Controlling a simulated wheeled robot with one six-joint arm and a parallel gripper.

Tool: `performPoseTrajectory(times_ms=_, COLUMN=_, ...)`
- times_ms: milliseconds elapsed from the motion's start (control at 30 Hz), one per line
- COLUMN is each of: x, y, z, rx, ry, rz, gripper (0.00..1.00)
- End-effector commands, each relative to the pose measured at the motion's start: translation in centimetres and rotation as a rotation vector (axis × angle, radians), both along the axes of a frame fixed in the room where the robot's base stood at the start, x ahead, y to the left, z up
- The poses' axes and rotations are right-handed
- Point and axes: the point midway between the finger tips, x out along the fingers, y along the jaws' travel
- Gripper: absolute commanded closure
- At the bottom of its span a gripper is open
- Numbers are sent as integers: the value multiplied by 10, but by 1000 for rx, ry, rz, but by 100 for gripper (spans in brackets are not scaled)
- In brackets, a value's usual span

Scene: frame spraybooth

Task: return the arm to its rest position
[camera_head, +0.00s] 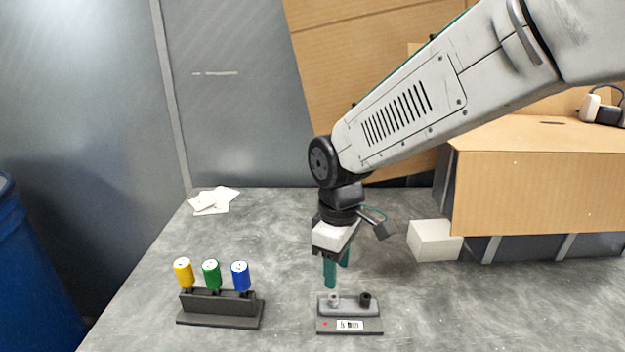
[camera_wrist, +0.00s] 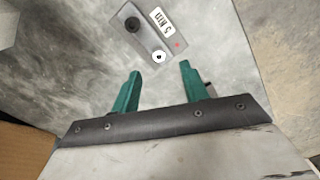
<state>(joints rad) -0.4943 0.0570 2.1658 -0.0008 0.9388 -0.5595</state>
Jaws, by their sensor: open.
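My gripper (camera_head: 337,273) has green fingers and points down above the table, just behind and over a small grey fixture (camera_head: 349,326). In the wrist view my gripper (camera_wrist: 161,79) shows its two fingers spread apart with nothing between them. The fixture also shows in the wrist view (camera_wrist: 146,34), beyond the fingertips. It carries a light knob (camera_head: 334,299), a black knob (camera_head: 365,299), a white label and a red dot. My arm reaches in from the upper right.
A dark rack (camera_head: 221,309) holds yellow (camera_head: 183,272), green (camera_head: 211,274) and blue (camera_head: 240,275) cylinders. A white block (camera_head: 434,241) and a large cardboard box (camera_head: 540,185) stand right. White papers (camera_head: 213,200) lie at the back left. A blue barrel (camera_head: 35,280) stands beyond the table's left edge.

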Motion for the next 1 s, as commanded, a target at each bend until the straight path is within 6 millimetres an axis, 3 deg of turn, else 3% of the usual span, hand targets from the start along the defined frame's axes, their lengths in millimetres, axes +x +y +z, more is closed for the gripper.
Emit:
performPoseTrajectory(times_ms=67, x=-17, y=-9, z=-6, rx=-29, ry=46, rz=-79, gripper=55)
performPoseTrajectory(times_ms=367, x=-82, y=-87, z=33, rx=-58, ry=68, rz=-471, gripper=55)
performPoseTrajectory(times_ms=500, x=-119, y=-130, z=52, rx=-46, ry=46, rz=-677, gripper=55)
performPoseTrajectory(times_ms=700, x=-170, y=-176, z=69, rx=-4, ry=-17, rz=-921, gripper=55)
performPoseTrajectory(times_ms=833, x=-187, y=-192, z=76, rx=29, ry=-72, rz=-999, gripper=55)
performPoseTrajectory(times_ms=1000, x=-193, y=-203, z=85, rx=58, ry=-126, rz=-1050, gripper=55)
